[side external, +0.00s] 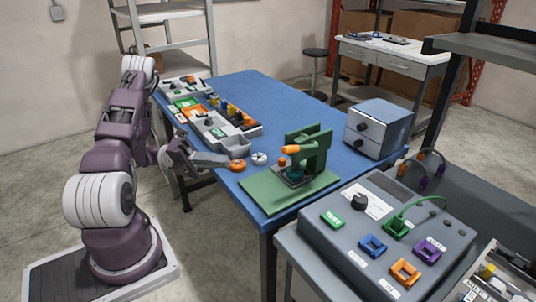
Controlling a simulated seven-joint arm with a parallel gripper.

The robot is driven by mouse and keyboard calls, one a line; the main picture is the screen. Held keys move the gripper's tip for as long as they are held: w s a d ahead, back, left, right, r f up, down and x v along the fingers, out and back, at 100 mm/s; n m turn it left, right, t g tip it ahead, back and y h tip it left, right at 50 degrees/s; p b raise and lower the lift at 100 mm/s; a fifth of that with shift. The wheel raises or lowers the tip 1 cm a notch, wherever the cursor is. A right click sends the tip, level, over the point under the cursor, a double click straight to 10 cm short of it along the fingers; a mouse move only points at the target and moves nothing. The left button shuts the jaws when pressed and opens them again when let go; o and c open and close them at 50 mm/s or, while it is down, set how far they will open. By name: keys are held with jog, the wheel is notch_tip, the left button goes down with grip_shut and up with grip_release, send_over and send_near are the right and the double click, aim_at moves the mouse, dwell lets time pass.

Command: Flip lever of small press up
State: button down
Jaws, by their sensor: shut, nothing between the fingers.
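The small press is a green frame (322,152) on a green base plate (268,197) at the near end of the blue table. Its lever has an orange handle (291,149) that sticks out to the left, roughly level, partway up the frame. A small orange piece (282,161) shows below the handle, above the dark press bed. My gripper (226,160) is to the left of the press, at the table's left edge, apart from the lever. Its fingers are small here and look closed, with nothing seen between them.
An orange ring-like part (237,166) and a white round part (259,159) lie between my gripper and the press. Grey trays with small parts (222,130) line the table's left side. The blue tabletop behind is clear.

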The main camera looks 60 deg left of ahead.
jog(key=shift+s+a+f+n+t, duration=0.1)
jog(key=shift+a+f+n+t, duration=0.25)
jog(key=shift+n, duration=0.25)
jog(key=w+a+x, duration=0.1)
jog(key=w+x, duration=0.1)
jog(key=x, duration=1.1)
jog(key=shift+a+r, duration=0.15)
jog(key=shift+a, duration=0.3)
jog(key=shift+w, duration=0.1)
